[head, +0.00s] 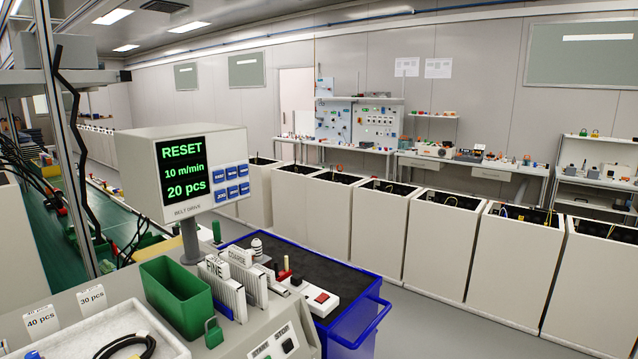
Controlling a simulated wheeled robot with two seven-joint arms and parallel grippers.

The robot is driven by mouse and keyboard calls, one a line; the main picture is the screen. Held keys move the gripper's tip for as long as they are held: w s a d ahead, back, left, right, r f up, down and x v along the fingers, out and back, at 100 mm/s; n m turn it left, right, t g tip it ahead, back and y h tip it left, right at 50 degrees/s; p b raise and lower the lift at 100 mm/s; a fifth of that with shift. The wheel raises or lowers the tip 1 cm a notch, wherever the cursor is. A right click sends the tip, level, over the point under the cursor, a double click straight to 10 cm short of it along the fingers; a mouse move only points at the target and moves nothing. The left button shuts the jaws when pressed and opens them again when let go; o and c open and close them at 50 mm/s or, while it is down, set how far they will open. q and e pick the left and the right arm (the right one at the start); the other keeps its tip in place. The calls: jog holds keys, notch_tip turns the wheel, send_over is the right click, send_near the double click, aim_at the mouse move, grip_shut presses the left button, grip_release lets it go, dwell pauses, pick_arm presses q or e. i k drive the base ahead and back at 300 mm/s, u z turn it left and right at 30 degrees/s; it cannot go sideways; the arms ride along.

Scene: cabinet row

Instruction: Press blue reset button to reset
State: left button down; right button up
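A white control box labelled BELT DRIVE (181,155) stands on a dark post at the left. Its black screen (181,178) reads RESET, 10 m/min and 20 pcs in green. To the right of the screen are several blue buttons (232,181) in two rows. Their white labels are too small to read, so I cannot tell which one is the reset button. Neither of my grippers is in view, and nothing touches the buttons.
Below the box are a green bin (178,292), a green padlock (213,333), FINE and COARSE cards, and a white switch box (318,299). A blue cart (352,324) stands to their right. A row of open white cabinets (439,247) runs behind. Grey floor (425,335) is clear at front.

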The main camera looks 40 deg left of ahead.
aim_at(245, 189)
jog(key=u, duration=0.35)
jog(key=i, duration=1.25)
jog(key=u, duration=0.95)
